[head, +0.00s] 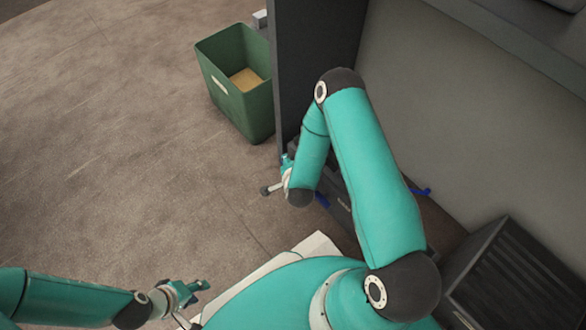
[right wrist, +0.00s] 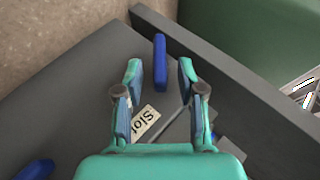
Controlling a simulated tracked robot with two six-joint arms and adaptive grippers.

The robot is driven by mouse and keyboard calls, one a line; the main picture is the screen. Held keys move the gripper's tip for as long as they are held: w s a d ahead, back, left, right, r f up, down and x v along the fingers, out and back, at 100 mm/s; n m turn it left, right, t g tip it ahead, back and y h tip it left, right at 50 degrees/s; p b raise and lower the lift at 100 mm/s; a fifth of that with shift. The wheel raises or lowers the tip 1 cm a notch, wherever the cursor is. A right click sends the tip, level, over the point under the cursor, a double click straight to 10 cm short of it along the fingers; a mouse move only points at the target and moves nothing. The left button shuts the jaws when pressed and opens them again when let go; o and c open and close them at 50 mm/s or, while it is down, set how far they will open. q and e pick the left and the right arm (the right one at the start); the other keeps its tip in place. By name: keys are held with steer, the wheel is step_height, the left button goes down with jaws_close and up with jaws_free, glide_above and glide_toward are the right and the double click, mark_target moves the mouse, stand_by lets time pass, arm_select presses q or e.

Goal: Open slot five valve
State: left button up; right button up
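In the right wrist view, a blue valve handle (right wrist: 160,45) stands out from a dark grey panel (right wrist: 75,95). My right gripper (right wrist: 160,73) is open, with one finger on each side of the handle and a visible gap on both sides. A white label (right wrist: 146,121) reading "Slot" lies between the finger bases; its number is hidden. Another blue handle (right wrist: 35,170) shows at the lower left. In the head view, my right gripper is mostly hidden by its arm. My left gripper (head: 198,292) is low at the left, apparently open and empty, over the floor.
Blue handles (head: 421,191) (head: 322,200) show around my right arm. A dark slatted box (head: 520,275) is at the lower right. The left floor is clear.

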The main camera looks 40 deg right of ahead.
steer(key=v, duration=1.1)
steer(key=shift+f, duration=0.15)
